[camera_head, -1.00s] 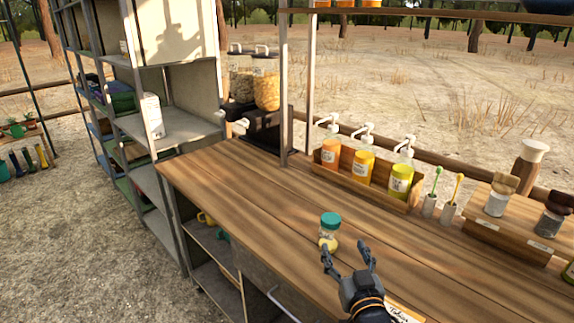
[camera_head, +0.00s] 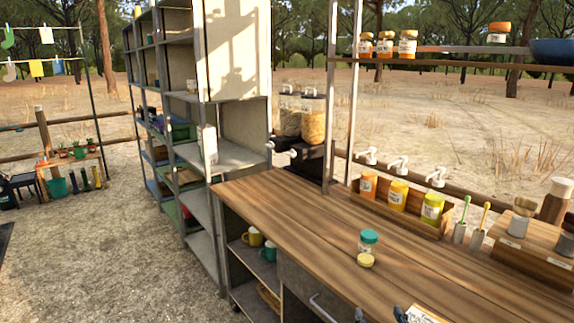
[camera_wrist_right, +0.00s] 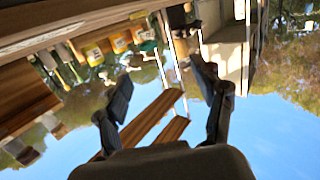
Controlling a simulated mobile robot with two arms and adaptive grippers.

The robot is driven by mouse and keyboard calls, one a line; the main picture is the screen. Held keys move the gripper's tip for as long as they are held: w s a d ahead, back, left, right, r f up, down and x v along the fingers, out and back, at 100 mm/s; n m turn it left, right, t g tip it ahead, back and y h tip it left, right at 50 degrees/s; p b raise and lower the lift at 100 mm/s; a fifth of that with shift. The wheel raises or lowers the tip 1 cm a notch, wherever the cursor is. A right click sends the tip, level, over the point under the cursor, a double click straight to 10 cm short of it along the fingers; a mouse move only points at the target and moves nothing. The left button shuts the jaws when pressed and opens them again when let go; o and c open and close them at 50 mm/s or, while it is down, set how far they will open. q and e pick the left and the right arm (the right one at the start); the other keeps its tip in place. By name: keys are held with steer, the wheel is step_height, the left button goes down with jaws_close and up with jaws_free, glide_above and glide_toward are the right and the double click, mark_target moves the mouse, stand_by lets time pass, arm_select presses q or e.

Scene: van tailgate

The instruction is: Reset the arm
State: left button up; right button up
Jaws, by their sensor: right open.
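My right gripper (camera_head: 380,315) shows only as two dark fingertips at the bottom edge of the head view, over the wooden worktop (camera_head: 290,205). In the right wrist view its two fingers (camera_wrist_right: 160,85) stand apart with nothing held between them. That view is upside down, with sky between and beyond the fingers. My left gripper is not in view.
A wooden box with pump bottles (camera_head: 397,196) stands at the worktop's back. An upper shelf (camera_head: 450,62) carries jars. A tall shelf unit (camera_head: 190,120) stands left. The worktop's left part is clear.

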steer(key=s+f+n+g, duration=0.1)
steer(key=s+f+g, duration=0.4)
steer(key=s, duration=0.5)
steer(key=s+d+f+g, duration=0.1)
steer(key=s+f+g, duration=0.3)
steer(key=s+f, duration=0.4)
steer(key=s+f+n+g, duration=0.1)
steer(key=s+f+g, duration=0.35)
steer(key=s, duration=0.65)
step_height(320, 180, down, 27)
steer(key=s+g, duration=0.1)
steer(key=s, duration=0.1)
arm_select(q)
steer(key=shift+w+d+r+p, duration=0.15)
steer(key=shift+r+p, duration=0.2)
arm_select(e)
steer(key=s+d+f+g, duration=0.1)
steer(key=s+d+f, duration=0.2)
steer(key=s+f, duration=1)
steer(key=s, duration=0.3)
steer(key=shift+f, duration=0.4)
